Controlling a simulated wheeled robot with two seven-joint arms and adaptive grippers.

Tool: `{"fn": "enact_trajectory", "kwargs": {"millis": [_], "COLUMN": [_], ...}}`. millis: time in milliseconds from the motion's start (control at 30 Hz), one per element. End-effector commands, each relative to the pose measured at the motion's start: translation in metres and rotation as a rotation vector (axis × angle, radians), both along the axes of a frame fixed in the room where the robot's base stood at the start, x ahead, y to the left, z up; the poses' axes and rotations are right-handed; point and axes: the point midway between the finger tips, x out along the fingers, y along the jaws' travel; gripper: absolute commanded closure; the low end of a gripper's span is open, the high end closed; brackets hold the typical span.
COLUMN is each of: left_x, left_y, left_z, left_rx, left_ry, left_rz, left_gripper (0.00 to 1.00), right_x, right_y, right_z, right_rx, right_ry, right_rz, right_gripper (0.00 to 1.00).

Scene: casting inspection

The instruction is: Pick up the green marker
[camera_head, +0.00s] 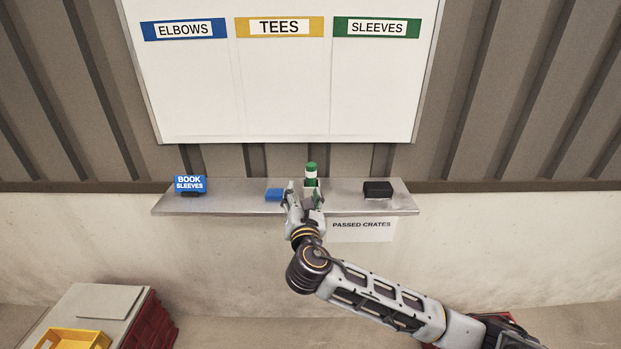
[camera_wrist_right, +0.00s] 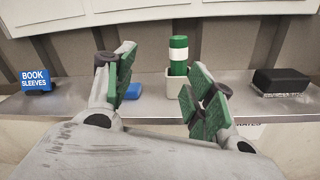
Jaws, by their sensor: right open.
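The green marker (camera_head: 311,170), green with a white band, stands upright in a small pale holder (camera_head: 311,184) on the shelf below the whiteboard. In the right wrist view the marker (camera_wrist_right: 178,55) rises from the holder (camera_wrist_right: 174,82), beyond and between the fingers. My right gripper (camera_head: 303,192) is in front of the shelf, close to the holder. In the right wrist view its green-padded fingers (camera_wrist_right: 160,95) are apart with nothing between them. The holder hides the marker's lower end. My left gripper is not in view.
On the shelf (camera_head: 235,203) lie a blue block (camera_head: 274,195), a blue "BOOK SLEEVES" sign (camera_head: 190,184) and a black block (camera_head: 378,189). The whiteboard (camera_head: 280,90) hangs above. A yellow tray (camera_head: 75,338) is at lower left. Bare shelf lies between the sign and blue block.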

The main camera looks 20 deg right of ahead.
Motion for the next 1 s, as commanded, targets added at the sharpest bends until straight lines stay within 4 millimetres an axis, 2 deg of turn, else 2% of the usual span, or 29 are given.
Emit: {"fn": "enact_trajectory", "kwargs": {"millis": [200,400,667,1000], "left_x": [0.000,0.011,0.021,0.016], "left_y": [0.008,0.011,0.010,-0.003], "left_z": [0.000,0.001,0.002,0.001], "left_rx": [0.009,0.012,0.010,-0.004], "left_ry": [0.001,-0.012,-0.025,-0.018], "left_rz": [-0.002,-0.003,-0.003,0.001], "left_gripper": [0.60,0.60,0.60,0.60], "right_x": [-0.003,-0.004,-0.004,0.001], "right_y": [-0.015,-0.017,-0.017,-0.018], "right_z": [-0.005,-0.006,-0.006,-0.005], "right_rx": [-0.204,-0.326,-0.356,-0.355], "right_ry": [0.070,0.106,0.113,0.112], "right_rz": [-0.071,-0.081,-0.080,-0.080], "right_gripper": [0.46,0.46,0.46,0.46]}}
